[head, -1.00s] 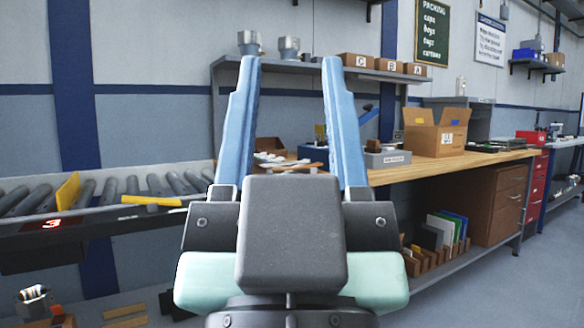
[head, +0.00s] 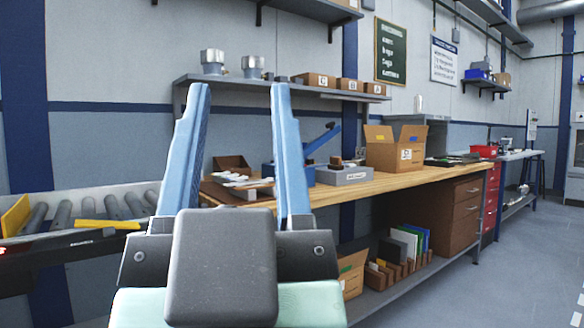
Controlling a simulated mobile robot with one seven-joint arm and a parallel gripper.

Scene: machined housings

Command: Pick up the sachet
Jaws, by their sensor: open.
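My gripper (head: 240,95) is open and empty, its two blue fingers pointing up in the head view. It stands in front of the left end of the wooden workbench (head: 400,183), apart from it. A brown open box (head: 233,186) with white flat pieces (head: 238,180) sits on the bench, seen between and behind the fingers. I cannot tell whether any of these pieces is the sachet. No sachet can be made out clearly elsewhere.
An open cardboard carton (head: 393,155), a grey labelled bin (head: 344,176) and a blue lever tool (head: 322,140) stand on the bench. A shelf (head: 300,86) with metal housings hangs above. A roller conveyor (head: 115,207) lies at left. Floor (head: 530,255) at right is clear.

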